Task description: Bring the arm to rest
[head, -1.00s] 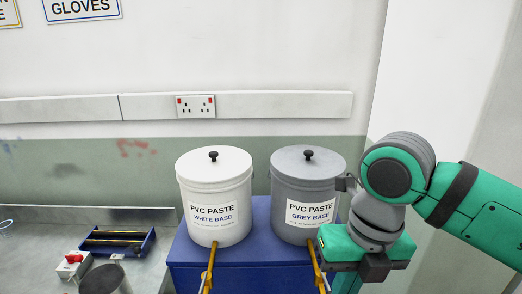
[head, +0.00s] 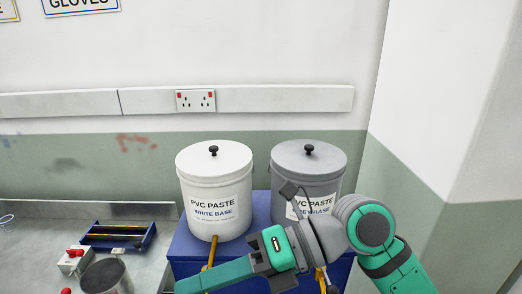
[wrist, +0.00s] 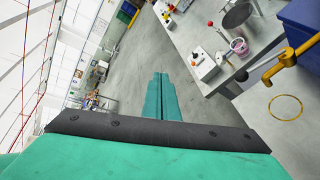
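My gripper shows in the head view (head: 220,275) at the bottom centre, in front of the blue stand, with its fingers pointing left. In the wrist view my gripper (wrist: 161,97) has its two teal fingers side by side and together, with nothing seen between them. My arm bends at the lower right and hides part of the grey paste bucket and its label.
A white paste bucket (head: 214,192) and a grey paste bucket (head: 309,165) stand on a blue stand (head: 187,245) with yellow taps. The bench (head: 40,212) at left holds a blue tray (head: 118,240), a red-button box (head: 72,260) and a metal pot (head: 106,277). Open floor (wrist: 130,75) shows in the wrist view.

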